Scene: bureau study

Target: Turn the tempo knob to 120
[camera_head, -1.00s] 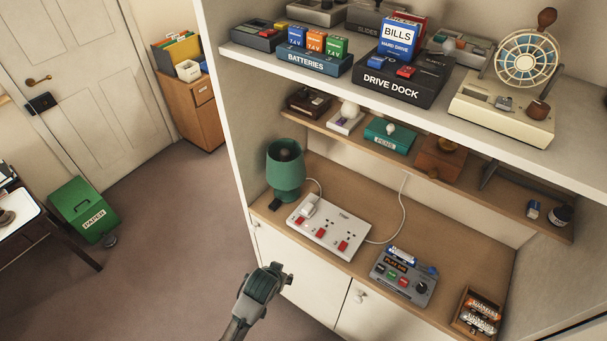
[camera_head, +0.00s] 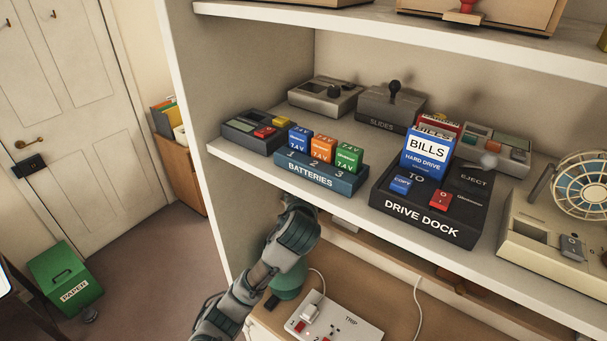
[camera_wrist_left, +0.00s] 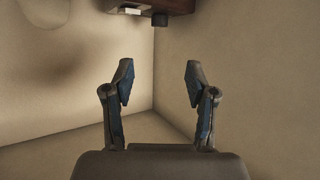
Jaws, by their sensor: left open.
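No knob marked tempo can be read in either view. My left gripper (camera_head: 291,203) is raised just below the front edge of the upper shelf, under the batteries dock; its fingers are mostly hidden in the head view. In the left wrist view my left gripper (camera_wrist_left: 158,82) is open and empty, facing a bare inner corner of the cabinet. Beyond the fingertips, at the top of that view, is the underside of a dark brown thing (camera_wrist_left: 175,5) with a small black knob-like part (camera_wrist_left: 160,19). My right gripper is not in view.
The upper shelf holds the batteries dock (camera_head: 318,178), the drive dock (camera_head: 425,215) and a cream device with a wheel (camera_head: 545,236). Below, the green lamp (camera_head: 288,281) stands behind my left arm, near a white power strip (camera_head: 345,325).

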